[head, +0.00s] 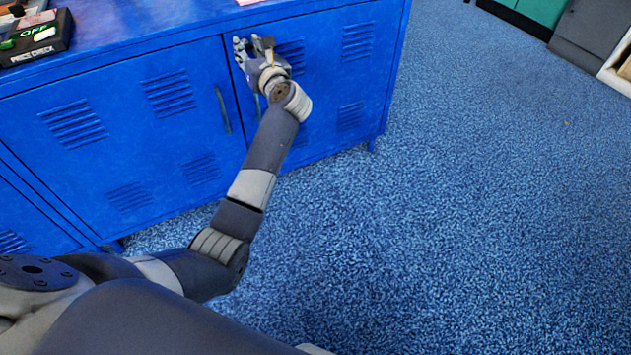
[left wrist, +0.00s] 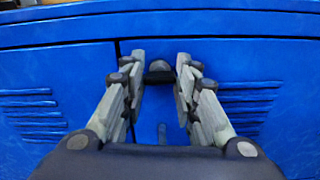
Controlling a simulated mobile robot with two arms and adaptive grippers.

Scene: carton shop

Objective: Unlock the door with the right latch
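The blue metal cabinet (head: 120,165) has a left door (head: 150,130) and a right door (head: 330,90), with a vertical seam between them. My left gripper (head: 252,42) is at the upper left corner of the right door. In the left wrist view, the left gripper (left wrist: 161,62) is open, its fingers on either side of a small dark latch (left wrist: 159,68). I see gaps beside the latch; contact is not clear. A door handle (left wrist: 162,133) shows lower between the fingers. In the head view, the gripper hides the latch. My right gripper is not in view.
The left door's handle (head: 222,108) is just left of the seam. A black price-check device (head: 35,38) lies on the cabinet top. Open blue carpet (head: 460,200) is to the right. A grey and green unit (head: 590,35) stands at the far right.

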